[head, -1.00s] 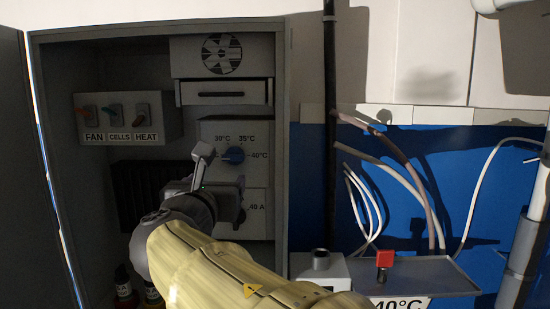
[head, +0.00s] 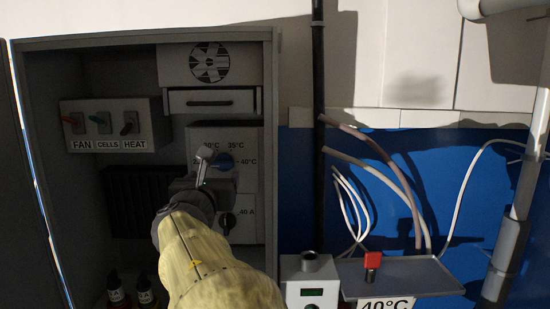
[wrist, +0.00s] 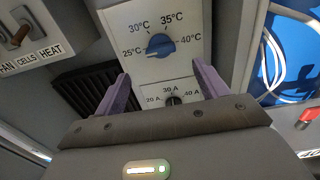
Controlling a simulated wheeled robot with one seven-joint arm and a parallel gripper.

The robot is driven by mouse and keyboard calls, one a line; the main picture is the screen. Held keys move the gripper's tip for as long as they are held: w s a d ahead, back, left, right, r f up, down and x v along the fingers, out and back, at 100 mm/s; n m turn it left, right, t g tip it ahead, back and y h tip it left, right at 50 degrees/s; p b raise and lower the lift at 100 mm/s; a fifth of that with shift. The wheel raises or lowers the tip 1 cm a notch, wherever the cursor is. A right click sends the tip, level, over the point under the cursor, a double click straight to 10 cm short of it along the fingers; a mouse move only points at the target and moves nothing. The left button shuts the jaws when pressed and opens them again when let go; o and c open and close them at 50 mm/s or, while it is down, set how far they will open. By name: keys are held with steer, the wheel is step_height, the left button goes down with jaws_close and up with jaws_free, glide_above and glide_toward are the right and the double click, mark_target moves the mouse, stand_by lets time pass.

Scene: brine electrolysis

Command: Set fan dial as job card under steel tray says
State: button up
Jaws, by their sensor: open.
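The blue dial (head: 224,161) is on a white panel in the open cabinet, with marks from 25°C to 40°C. In the wrist view the dial (wrist: 160,45) sits beyond and between my fingertips, untouched; its pointer is too small to read surely. My gripper (wrist: 163,82) is open and empty, facing the panel. In the head view my gripper (head: 205,165) partly covers the dial and its left-hand marks. The job card (head: 394,303) hangs under the steel tray (head: 425,277) and reads 40°C; its lower part is cut off.
A smaller black dial (wrist: 174,101) marked 20 A to 40 A is below the blue one. Switches labelled FAN, CELLS and HEAT (head: 108,123) are at left. A drawer (head: 212,101) is above. A red object (head: 372,260) stands on the tray. Bottles (head: 118,291) stand low in the cabinet.

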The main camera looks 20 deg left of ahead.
mark_target(222, 165)
steer(key=p+x, duration=0.4)
steer(key=x, duration=0.5)
steer(key=shift+w+p, duration=0.3)
steer(key=shift+w, duration=0.05)
steer(key=shift+f, duration=0.1)
steer(key=shift+c, duration=0.2)
steer(key=c, duration=0.9)
